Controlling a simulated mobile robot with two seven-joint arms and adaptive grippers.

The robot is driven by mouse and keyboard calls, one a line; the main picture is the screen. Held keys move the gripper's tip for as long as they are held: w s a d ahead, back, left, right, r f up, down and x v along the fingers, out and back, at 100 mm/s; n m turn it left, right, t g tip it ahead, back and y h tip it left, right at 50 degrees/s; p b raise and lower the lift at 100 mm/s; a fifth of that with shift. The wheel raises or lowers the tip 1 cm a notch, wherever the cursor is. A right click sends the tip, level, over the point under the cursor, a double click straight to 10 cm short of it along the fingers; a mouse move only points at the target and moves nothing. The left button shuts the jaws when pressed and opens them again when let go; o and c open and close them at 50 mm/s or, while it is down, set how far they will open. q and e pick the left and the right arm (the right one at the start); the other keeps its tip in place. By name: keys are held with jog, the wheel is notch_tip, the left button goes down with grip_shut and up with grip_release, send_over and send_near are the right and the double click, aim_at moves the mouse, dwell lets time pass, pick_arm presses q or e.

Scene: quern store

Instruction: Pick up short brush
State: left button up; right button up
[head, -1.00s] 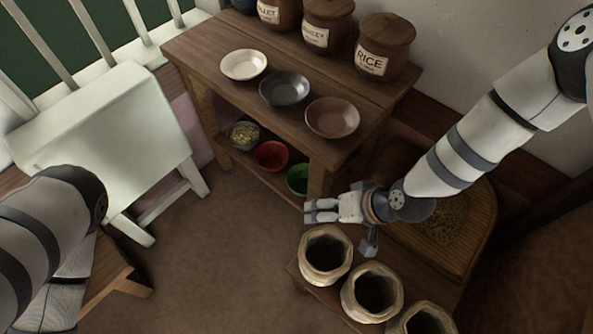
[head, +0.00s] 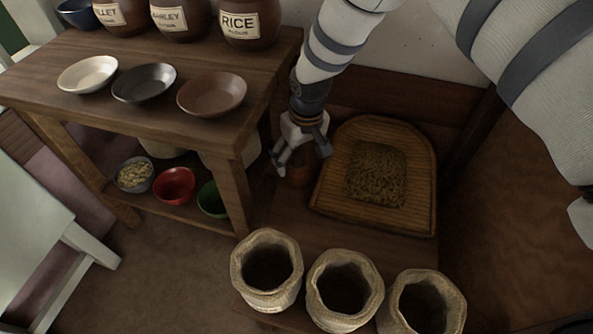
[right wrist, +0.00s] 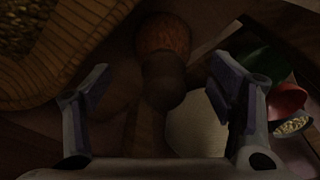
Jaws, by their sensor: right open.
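The short brush (right wrist: 163,40) shows in the right wrist view as a reddish-brown bristly head with a darker rounded part (right wrist: 164,82) below it. In the head view a small brown round thing (head: 299,176), which looks like the brush, is partly hidden under my right gripper (head: 303,160). My right gripper points down, open, just above it. In the right wrist view the brush is between the spread fingers (right wrist: 158,85), with space on both sides. I cannot tell whether it touches the gripper. My left gripper is not in view.
A woven tray of grain (head: 424,222) lies close right of the gripper. Several open sacks (head: 266,272) stand in front. A wooden table (head: 60,95) with bowls and labelled jars is at left; its leg (head: 234,195) stands near the gripper.

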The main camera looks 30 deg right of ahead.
aim_at(297, 165)
jog(key=f, duration=0.1)
jog(key=f+b, duration=0.1)
jog(key=f, duration=0.2)
jog(key=shift+w+a+f, duration=0.1)
jog(key=shift+w+f, duration=0.1)
jog(key=shift+w, duration=0.15)
jog(key=shift+r, duration=0.2)
jog(key=shift+c, duration=0.6)
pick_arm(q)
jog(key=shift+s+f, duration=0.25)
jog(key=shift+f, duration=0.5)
pick_arm(e)
jog(key=c, duration=1.1)
